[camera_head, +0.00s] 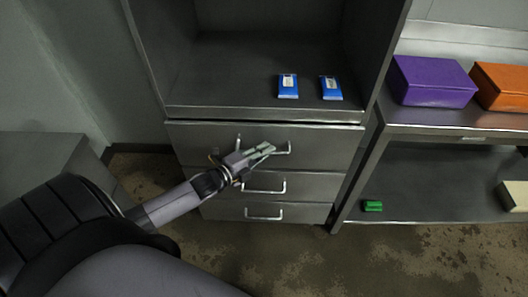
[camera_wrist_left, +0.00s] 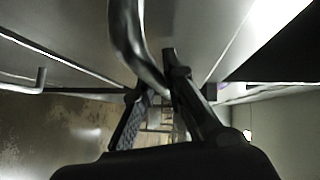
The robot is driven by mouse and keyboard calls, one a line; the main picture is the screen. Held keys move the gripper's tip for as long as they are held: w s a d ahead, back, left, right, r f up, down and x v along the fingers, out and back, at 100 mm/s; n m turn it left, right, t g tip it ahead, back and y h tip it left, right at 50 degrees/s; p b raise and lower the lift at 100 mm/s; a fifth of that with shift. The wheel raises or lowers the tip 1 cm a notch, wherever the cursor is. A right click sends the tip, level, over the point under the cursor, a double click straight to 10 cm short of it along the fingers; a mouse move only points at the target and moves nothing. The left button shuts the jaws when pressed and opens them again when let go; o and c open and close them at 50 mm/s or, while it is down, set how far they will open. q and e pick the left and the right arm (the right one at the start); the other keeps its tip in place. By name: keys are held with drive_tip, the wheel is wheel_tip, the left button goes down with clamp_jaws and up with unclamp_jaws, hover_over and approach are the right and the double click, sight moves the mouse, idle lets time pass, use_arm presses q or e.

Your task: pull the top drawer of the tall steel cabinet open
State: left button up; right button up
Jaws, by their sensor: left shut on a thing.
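The tall steel cabinet (camera_head: 140,55) stands ahead with an open compartment above and drawers stacked below. Its top drawer (camera_head: 325,143) looks flush with the cabinet front, or nearly so. My left gripper (camera_head: 268,150) is at the handle (camera_head: 288,148) of that drawer, and its fingers hide part of the bar. In the left wrist view the curved metal handle (camera_wrist_left: 135,45) runs down between the fingers of the gripper (camera_wrist_left: 160,85), which are shut on it. My right gripper is not in view.
Two blue packets (camera_head: 288,86) lie in the compartment above. Two lower drawers have handles (camera_head: 263,187). To the right a steel table holds a purple box (camera_head: 432,80) and an orange box (camera_head: 502,87). A green block (camera_head: 373,206) lies on its lower shelf. Floor in front is clear.

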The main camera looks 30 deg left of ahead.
use_arm(q)
drive_tip(key=shift+s, duration=0.1)
clamp_jaws()
drive_tip(key=s+d+p, duration=0.4)
drive_tip(key=s+d, duration=0.3)
drive_tip(key=s, duration=0.4)
drive_tip(key=s+d+p, duration=0.4)
drive_tip(key=s+d, duration=0.3)
drive_tip(key=s, duration=0.5)
drive_tip(key=shift+s+d, duration=0.15)
drive_tip(key=shift+s, duration=0.1)
drive_tip(key=shift+f, duration=0.1)
drive_tip(key=o, duration=0.7)
unclamp_jaws()
drive_tip(key=shift+w, duration=0.1)
drive_tip(key=v, duration=1.2)
